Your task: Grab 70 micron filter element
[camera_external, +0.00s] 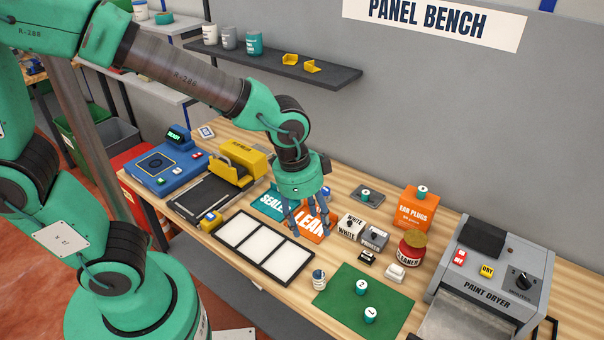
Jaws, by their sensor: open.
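No label reading 70 micron is legible, so I cannot tell which thing is the filter element. Small white-and-teal cylinders stand on the green mat, one marked 2 (361,284) and one marked 1 (370,314). Similar ones are on the orange ear plugs box (423,190) and a dark tray (366,195).
A three-panel frame (242,233) lies in front of my gripper. White and grey boxes (374,238), a red cleaner jar (410,252) and the paint dryer (508,260) are to the right. Yellow and blue machines stand left. A wall shelf (330,79) hangs behind my arm.

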